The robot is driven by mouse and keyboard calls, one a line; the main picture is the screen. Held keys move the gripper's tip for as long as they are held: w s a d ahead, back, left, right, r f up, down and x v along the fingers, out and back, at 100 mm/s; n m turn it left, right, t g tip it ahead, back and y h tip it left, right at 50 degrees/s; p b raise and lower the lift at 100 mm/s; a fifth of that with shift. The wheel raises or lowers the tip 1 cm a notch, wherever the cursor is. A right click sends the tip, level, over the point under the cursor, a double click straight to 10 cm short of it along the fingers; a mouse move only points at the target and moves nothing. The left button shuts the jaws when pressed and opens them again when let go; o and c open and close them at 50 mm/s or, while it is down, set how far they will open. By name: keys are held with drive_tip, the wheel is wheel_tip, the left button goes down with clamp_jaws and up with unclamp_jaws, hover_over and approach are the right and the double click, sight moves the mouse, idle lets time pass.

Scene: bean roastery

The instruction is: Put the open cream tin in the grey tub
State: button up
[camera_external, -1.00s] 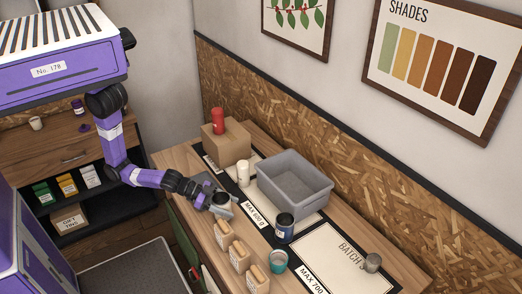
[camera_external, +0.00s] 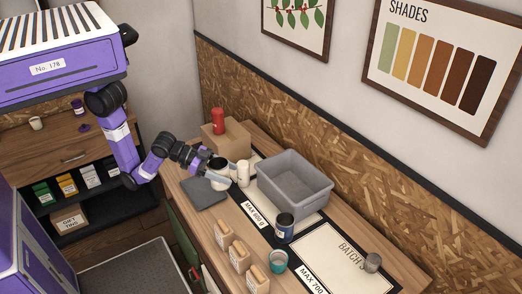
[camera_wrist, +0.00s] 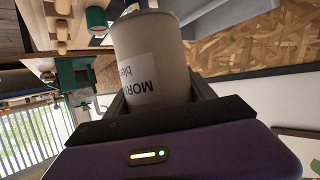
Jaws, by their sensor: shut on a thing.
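My gripper (camera_external: 208,172) is shut on the open cream tin (camera_external: 219,184). The tin is held above the counter near a dark grey slab, its dark open mouth facing up. In the wrist view the tin (camera_wrist: 150,55) sits between the fingers, with part of a white printed label showing. The grey tub (camera_external: 282,190) stands on the counter to the right of my gripper, apart from the tin, and looks empty. Part of a grey wall, likely the tub's, shows at the top right of the wrist view (camera_wrist: 215,18).
A white cylinder (camera_external: 243,173) stands between tin and tub. A cardboard box (camera_external: 228,143) carries a red canister (camera_external: 218,121) behind. The dark slab (camera_external: 204,195) is bare.

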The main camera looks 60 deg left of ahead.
drive_tip(key=w+a+r+n+t+y+b, duration=0.1)
drive_tip(key=w+r, duration=0.3)
drive_tip(key=w, duration=0.5)
drive_tip(key=w+a+r+n+t+y, duration=0.15)
drive_tip(key=w+r, duration=0.25)
drive_tip(key=w, duration=0.4)
drive_tip(key=w+r+n+y+b, duration=0.1)
drive_tip(key=w+r+n+y, duration=0.1)
drive_tip(key=w+r, duration=0.5)
wheel_tip(320, 180, down, 24)
drive_tip(key=w+p, duration=0.1)
drive_tip(key=w, duration=0.1)
drive_tip(key=shift+h, duration=0.35)
drive_tip(key=shift+a+f+m, duration=0.1)
drive_tip(key=shift+m, duration=0.15)
drive_tip(key=shift+f, duration=0.35)
drive_tip(key=shift+f, duration=0.25)
